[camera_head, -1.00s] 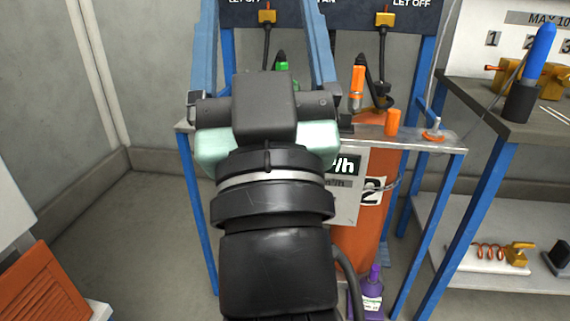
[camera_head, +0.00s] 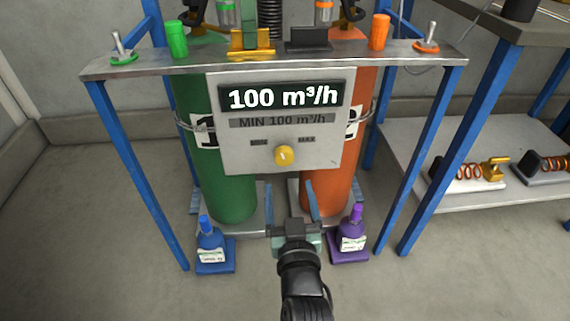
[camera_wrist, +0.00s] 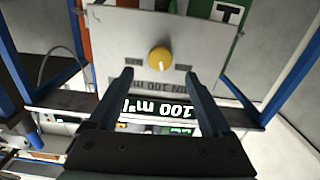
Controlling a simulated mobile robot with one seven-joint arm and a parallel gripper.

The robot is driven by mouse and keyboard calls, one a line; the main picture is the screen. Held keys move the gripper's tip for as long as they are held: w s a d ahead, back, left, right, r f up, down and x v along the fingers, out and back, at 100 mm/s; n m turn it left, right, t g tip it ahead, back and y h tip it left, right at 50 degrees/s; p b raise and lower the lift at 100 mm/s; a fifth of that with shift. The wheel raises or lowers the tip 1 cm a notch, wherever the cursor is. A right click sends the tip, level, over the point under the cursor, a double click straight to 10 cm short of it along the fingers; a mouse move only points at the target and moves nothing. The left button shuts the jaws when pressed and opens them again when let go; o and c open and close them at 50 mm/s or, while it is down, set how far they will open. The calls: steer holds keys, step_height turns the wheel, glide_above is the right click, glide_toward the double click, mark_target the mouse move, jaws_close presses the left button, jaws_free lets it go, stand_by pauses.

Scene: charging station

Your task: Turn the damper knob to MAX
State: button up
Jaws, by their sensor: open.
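The damper knob (camera_head: 284,156) is a round yellow knob on a grey control panel (camera_head: 235,160). It sits between the MIN label on the left and the MAX label (camera_head: 306,140) on the right. Its white pointer mark looks roughly vertical. The display (camera_head: 282,96) above reads 100 m³/h, with a MIN 100 m³/h strip under it. My gripper (camera_head: 290,186) is open and empty, below the knob in the head view and apart from it. In the wrist view the picture is upside down; the knob (camera_wrist: 160,59) lies beyond and between my open fingers (camera_wrist: 160,75).
Green (camera_head: 230,180) and orange (camera_head: 325,190) cylinders stand behind the panel. Blue (camera_head: 209,238) and purple (camera_head: 353,226) bottles stand low on either side of my gripper. A metal shelf (camera_head: 150,68) with several fittings runs above the panel. Blue legs flank the stand.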

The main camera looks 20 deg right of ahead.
mark_target(284, 161)
steer(key=b+x, duration=0.2)
steer(key=x, duration=0.6)
steer(key=shift+w+b, duration=0.3)
steer(key=shift+w, duration=0.05)
jaws_close()
